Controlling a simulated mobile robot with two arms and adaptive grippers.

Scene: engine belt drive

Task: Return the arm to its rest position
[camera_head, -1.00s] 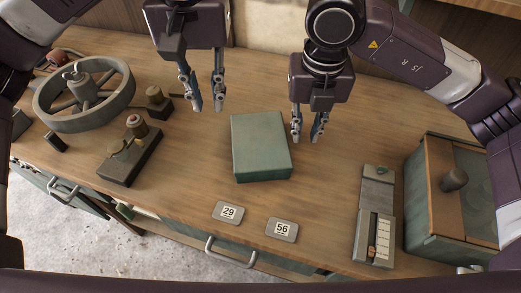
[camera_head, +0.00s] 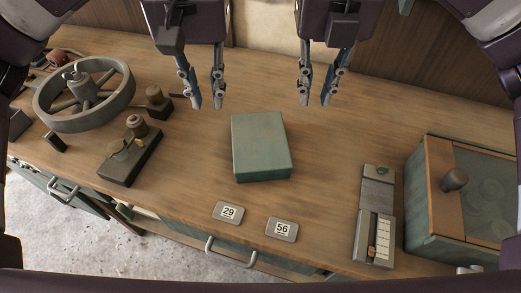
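My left gripper (camera_head: 206,104) hangs above the wooden bench (camera_head: 330,190), up and to the left of a green box. Its two fingers are apart with nothing between them. My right gripper (camera_head: 315,101) hangs up and to the right of the same box. Its fingers are also apart and empty. The two grippers are at about the same height in the picture, and neither touches anything.
The green box (camera_head: 261,147) sits mid-bench. A spoked wheel (camera_head: 84,94) and a small dark device (camera_head: 130,158) stand left. Number plates 29 (camera_head: 229,212) and 56 (camera_head: 282,229) lie at the front. A grey gauge (camera_head: 375,217) and lidded case (camera_head: 440,200) stand right.

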